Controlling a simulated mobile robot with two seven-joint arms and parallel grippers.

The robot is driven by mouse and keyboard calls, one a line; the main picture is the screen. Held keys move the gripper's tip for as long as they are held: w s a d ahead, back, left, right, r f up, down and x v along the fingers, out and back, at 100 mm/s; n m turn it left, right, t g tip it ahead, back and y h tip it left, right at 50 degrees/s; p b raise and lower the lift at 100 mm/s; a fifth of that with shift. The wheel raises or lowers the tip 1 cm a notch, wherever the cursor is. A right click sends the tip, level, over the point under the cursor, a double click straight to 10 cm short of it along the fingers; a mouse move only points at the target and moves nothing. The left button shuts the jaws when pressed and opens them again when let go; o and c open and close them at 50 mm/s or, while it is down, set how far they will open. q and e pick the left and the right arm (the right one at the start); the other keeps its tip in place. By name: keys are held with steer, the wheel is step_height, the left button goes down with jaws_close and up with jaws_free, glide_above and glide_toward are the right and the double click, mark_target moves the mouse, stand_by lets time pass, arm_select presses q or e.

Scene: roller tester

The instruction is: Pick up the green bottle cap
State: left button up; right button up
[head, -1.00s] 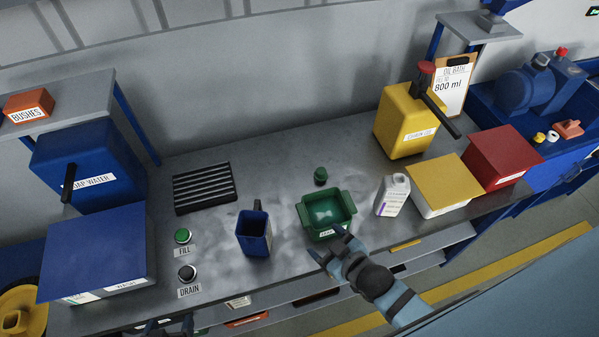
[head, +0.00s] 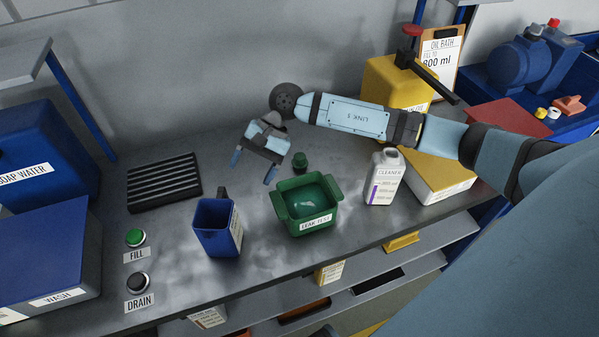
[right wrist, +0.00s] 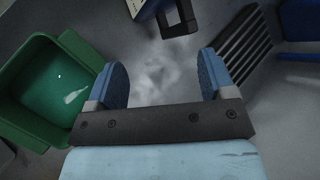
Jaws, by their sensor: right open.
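The small green cap (head: 301,163) stands on the grey bench, just behind the green LEAK TEST tray (head: 331,213) in the head view. My right gripper (head: 253,168) is open and empty above the bench, left of the cap and apart from it. In the right wrist view, bare bench shows between the two blue fingers (right wrist: 165,80). The green tray (right wrist: 20,115) is at the left there, and the cap is not visible in that view. I do not make out my left gripper in the head view.
A blue jug (head: 214,232) stands left of the tray, and a white CLEANER bottle (head: 383,184) right of it. A black slatted rack (head: 165,183) lies farther left. The yellow can (head: 385,82) and yellow box (head: 432,178) are near my right forearm.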

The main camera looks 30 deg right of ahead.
steer(key=w+d+n+t+h+b, duration=0.15)
steer(key=w+d+n+h, duration=0.3)
steer(key=d, duration=0.65)
steer(key=r+h+b, duration=0.1)
steer(key=h+b, duration=0.1)
steer(key=h, duration=0.2)
glide_above(300, 156)
steer(key=shift+n, duration=0.25)
steer(key=f, duration=0.7)
steer(key=shift+w+d, duration=0.15)
steer(key=shift+d, duration=0.2)
steer(key=shift+a+f+p, duration=0.2)
steer(key=shift+f, duration=1.4)
steer(key=shift+a+f+p, duration=0.15)
steer(key=shift+f, duration=1.4)
arm_select(q)
steer(key=f, duration=0.3)
steer(key=shift+w+d+f, duration=0.1)
steer(key=shift+d+f, duration=0.1)
steer(key=shift+f, duration=0.05)
arm_select(e)
steer(key=c, duration=1)
steer(key=shift+r, duration=0.15)
steer(key=shift+r, duration=9.9)
